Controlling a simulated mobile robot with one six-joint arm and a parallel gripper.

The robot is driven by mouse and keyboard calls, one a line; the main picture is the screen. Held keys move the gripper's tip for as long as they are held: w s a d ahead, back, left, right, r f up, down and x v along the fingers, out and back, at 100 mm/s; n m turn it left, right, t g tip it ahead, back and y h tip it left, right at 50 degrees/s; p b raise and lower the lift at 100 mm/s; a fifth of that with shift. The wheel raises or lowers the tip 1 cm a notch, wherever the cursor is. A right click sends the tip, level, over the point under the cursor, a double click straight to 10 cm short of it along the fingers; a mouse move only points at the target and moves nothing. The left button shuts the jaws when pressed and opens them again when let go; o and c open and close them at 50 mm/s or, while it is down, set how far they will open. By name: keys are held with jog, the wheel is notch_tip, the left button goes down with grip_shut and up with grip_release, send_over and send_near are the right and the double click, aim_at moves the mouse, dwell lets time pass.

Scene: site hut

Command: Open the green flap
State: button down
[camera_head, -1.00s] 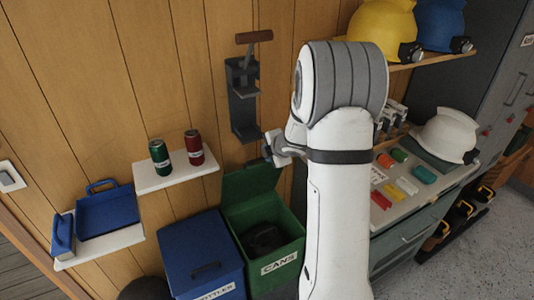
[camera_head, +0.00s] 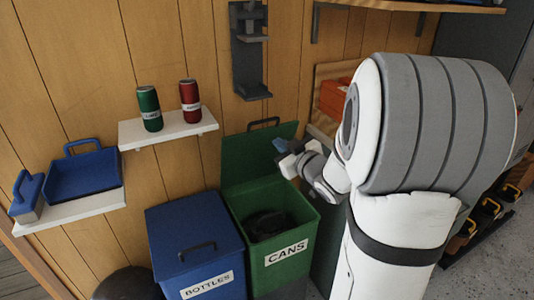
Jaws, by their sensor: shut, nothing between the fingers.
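The green bin (camera_head: 275,262) labelled CANS stands against the wood wall, its mouth uncovered and a dark bag or load inside. Its green flap (camera_head: 258,155) stands raised at the back, leaning toward the wall, with a dark handle (camera_head: 264,123) at its top edge. My gripper (camera_head: 283,147) is small in view at the flap's right side, shut and empty. I cannot tell whether it touches the flap. My large white and grey arm covers the right part of the view.
A blue bin (camera_head: 195,240) labelled BOTTLES, lid down, stands left of the green one. A white shelf (camera_head: 170,133) above holds a green can (camera_head: 149,108) and a red can (camera_head: 190,95). A lower shelf (camera_head: 70,213) holds a blue dustpan (camera_head: 84,174) and brush. A dark can crusher (camera_head: 249,55) hangs above.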

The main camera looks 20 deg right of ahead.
jog(key=s+f+m+t+b, duration=0.2)
jog(key=s+m+b, duration=0.2)
jog(key=b, duration=0.1)
jog(key=w+r+t, duration=0.1)
jog(key=w+r, duration=0.1)
jog(key=w, duration=1.1)
jog(key=shift+w+a+r+m+h, duration=0.15)
jog(key=shift+w+a+m+h, duration=0.15)
jog(key=shift+a+h, duration=0.1)
